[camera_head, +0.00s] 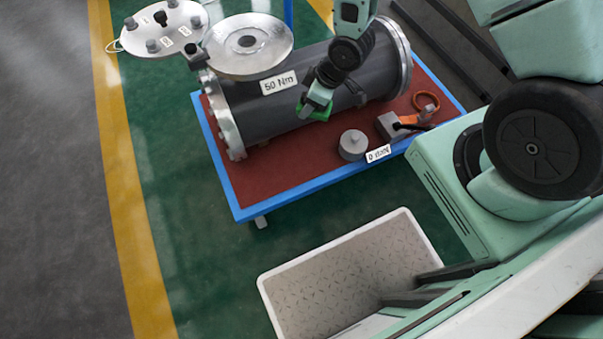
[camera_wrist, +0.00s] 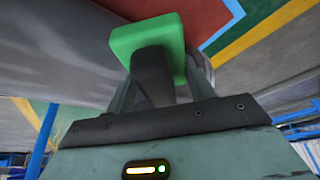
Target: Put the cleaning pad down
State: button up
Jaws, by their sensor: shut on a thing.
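The cleaning pad is a green block (camera_wrist: 133,38) with a dark grip, seen at the top of the wrist view. My gripper (camera_wrist: 158,85) is shut on the dark grip. In the head view only a bit of the green pad (camera_head: 323,112) shows below my gripper (camera_head: 313,103). The pad is in front of the dark grey flanged shell (camera_head: 262,110), over the red top of the blue-edged table (camera_head: 270,178). I cannot tell whether the pad touches the shell or the table.
A grey cylindrical weight (camera_head: 352,145) and a grey block (camera_head: 389,127) with an orange-handled tool (camera_head: 410,121) sit at the table's front right. The front left of the table is bare. A white bin (camera_head: 340,280) stands on the floor nearer me.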

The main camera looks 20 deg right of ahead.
aim_at(294, 167)
jog(key=a+f+n+g+b, duration=0.1)
jog(key=f+n+b, duration=0.1)
jog(key=f+b, duration=0.3)
jog(key=s+a+f+n+g+b, duration=0.1)
jog(key=f+b, duration=0.4)
jog(key=f, duration=0.7)
jog(key=a+f+n+g+y+b, duration=0.1)
jog(key=a+f+n+b, duration=0.1)
jog(key=f+n+b, duration=0.3)
jog(key=shift+s+a+f, duration=0.15)
jog(key=shift+s+f, duration=0.05)
jog(key=shift+f, duration=0.85)
jog(key=shift+s+a+f, duration=0.1)
jog(key=shift+s+f, duration=0.1)
jog(key=shift+f, duration=0.85)
jog(key=shift+f, duration=0.1)
